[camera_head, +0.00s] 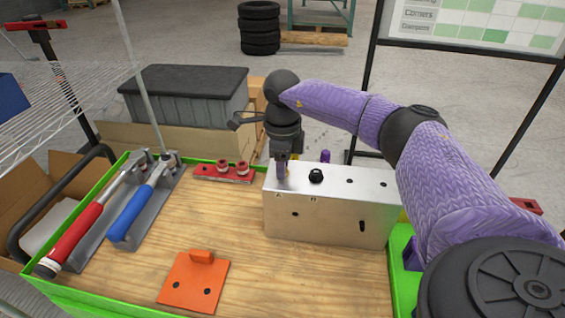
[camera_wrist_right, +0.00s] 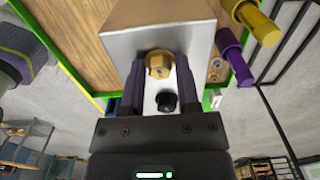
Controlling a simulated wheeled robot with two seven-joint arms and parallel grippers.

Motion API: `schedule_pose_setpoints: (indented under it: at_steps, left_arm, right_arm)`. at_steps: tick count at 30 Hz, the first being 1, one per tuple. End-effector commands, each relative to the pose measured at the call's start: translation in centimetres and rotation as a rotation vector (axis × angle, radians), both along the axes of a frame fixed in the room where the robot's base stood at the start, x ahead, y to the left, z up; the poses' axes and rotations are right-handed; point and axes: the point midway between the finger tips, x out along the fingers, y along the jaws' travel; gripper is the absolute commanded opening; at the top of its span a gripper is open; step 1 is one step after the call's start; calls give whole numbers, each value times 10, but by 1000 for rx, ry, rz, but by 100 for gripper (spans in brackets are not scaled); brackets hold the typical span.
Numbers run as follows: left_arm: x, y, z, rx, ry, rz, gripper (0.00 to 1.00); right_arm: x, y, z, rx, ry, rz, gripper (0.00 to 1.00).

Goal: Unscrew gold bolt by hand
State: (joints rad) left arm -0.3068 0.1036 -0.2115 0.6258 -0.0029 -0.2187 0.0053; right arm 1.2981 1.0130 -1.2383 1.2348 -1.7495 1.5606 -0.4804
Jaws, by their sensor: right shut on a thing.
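The gold bolt (camera_wrist_right: 159,64) has a hex head and sits at one end of the top face of the silver metal block. In the right wrist view it lies between the two fingers of my right gripper (camera_wrist_right: 160,85), which is shut on it. In the head view my right gripper (camera_head: 283,172) points down onto the left end of the metal block (camera_head: 330,220), and its fingers mostly hide the bolt. A black bolt (camera_head: 316,175) stands on the same top face, to the right of the gripper. My left gripper is not in view.
The wooden bench top (camera_head: 220,270) has a green rim. An orange plate (camera_head: 195,280), a red rack (camera_head: 224,173), a red-handled tool (camera_head: 75,240) and a blue-handled tool (camera_head: 135,215) lie left of the block. Purple and yellow pegs (camera_wrist_right: 235,58) stand behind the block.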

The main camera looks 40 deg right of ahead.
Motion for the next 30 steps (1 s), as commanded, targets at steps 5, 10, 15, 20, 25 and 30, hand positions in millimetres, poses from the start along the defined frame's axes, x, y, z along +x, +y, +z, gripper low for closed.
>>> schedule_pose_setpoints:
  at_steps: [5, 10, 15, 20, 25, 30]
  left_arm:
    - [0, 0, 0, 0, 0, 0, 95]
    - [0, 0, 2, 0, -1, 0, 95]
    - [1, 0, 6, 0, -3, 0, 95]
    - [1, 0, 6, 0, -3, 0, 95]
    - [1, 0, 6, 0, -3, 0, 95]
    - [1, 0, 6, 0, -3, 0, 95]
  right_arm:
    - [0, 0, 0, 0, -1, 0, 0]
    - [0, 0, 2, 0, -1, 89, 0]
    - [0, 0, 3, -1, -1, 600, 0]
    - [0, 0, 4, -1, -2, 1075, 0]
    - [0, 0, 5, -1, -2, 1299, 0]
    - [0, 0, 5, -1, -2, 1302, 0]
